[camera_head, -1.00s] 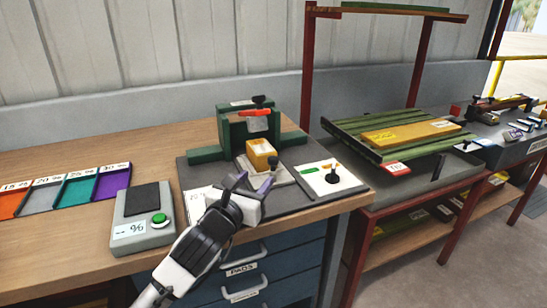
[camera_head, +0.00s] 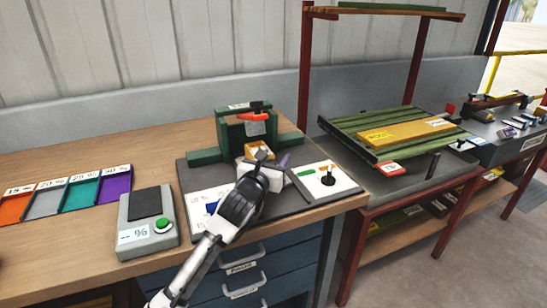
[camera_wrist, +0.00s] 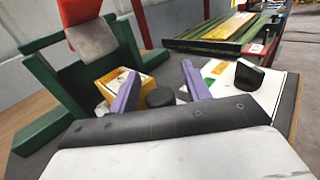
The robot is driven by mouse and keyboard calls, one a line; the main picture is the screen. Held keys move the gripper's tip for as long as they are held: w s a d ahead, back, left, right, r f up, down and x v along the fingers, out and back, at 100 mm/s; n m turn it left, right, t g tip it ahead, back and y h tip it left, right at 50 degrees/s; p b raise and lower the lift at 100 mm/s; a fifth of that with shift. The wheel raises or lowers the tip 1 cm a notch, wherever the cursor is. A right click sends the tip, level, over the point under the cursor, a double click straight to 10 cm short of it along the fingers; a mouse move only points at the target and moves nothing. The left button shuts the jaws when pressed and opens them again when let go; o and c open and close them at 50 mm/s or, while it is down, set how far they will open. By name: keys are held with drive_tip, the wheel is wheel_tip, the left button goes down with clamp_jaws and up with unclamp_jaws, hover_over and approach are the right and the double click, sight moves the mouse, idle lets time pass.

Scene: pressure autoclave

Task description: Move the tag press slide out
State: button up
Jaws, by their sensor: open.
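The tag press (camera_head: 236,140) is a green frame with a red-orange lever on the bench mat. A yellow block (camera_head: 258,149) sits in front of the frame, on the slide; it also shows in the wrist view (camera_wrist: 113,82). A dark round knob (camera_wrist: 160,97), apparently the slide's handle, stands in front of the block. My gripper (camera_wrist: 160,78) is open, its purple fingers on either side of the knob with visible gaps. In the head view my gripper (camera_head: 272,162) hides the knob and most of the slide. Whether the fingers touch the knob I cannot tell.
A white card with a black knob (camera_head: 327,180) lies to the right on the mat. A scale (camera_head: 148,225) and coloured trays (camera_head: 70,200) stand to the left. A green rack with a yellow bar (camera_head: 405,134) is on the neighbouring table.

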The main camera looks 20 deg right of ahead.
clamp_jaws()
drive_tip(key=shift+s, duration=0.15)
